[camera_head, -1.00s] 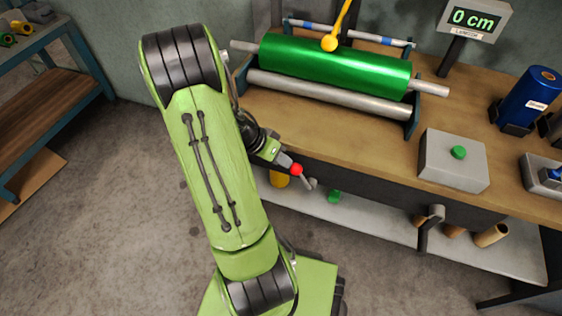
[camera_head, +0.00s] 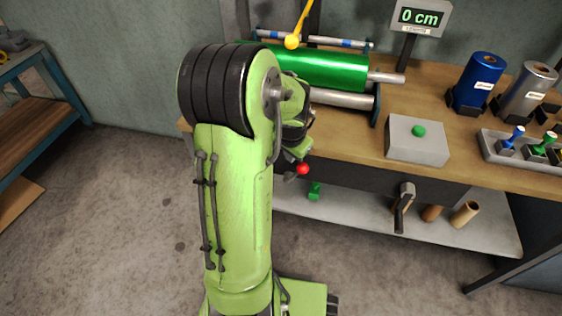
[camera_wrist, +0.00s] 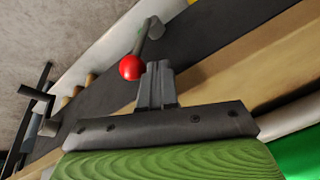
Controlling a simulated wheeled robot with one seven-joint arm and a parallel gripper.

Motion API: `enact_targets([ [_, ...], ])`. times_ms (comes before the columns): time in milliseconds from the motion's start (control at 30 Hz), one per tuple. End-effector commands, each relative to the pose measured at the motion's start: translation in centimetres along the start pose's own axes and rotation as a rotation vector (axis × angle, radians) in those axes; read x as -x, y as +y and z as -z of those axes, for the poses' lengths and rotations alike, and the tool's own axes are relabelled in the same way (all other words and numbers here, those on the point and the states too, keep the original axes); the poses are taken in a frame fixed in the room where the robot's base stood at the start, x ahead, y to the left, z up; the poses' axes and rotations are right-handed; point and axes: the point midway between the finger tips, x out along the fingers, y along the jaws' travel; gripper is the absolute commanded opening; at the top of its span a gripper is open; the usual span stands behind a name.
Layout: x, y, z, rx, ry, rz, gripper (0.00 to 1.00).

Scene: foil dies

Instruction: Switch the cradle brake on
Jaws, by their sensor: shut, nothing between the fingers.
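The cradle brake appears to be the short grey lever with a red ball knob (camera_head: 303,169) on the bench's front face, below the green foil roll (camera_head: 325,68). The knob sits to the right of the lever's pivot end in the head view. In the wrist view the red knob (camera_wrist: 131,67) lies just left of my fingertips, with its grey shaft running up and right. My gripper (camera_wrist: 157,70) is shut and empty, right beside the knob and shaft; I cannot tell whether it touches. In the head view my gripper (camera_head: 298,153) is partly hidden by my arm.
A grey box with a green button (camera_head: 418,131) stands on the bench, right of the roll. A crank (camera_head: 403,208) juts from the front. A yellow-knobbed handle (camera_head: 292,41) rises over the roll. The display (camera_head: 420,17) reads 0 cm. Open floor lies left.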

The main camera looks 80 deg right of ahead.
Motion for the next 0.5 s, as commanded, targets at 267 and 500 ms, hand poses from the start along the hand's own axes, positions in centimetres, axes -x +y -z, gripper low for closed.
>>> enact_targets([
  [267, -0.5, 1.8, 1.2, -0.002, 0.0, -0.001, 0.0],
  [500, -0.7, 2.8, 1.5, -0.003, 0.0, -0.004, 0.0],
])
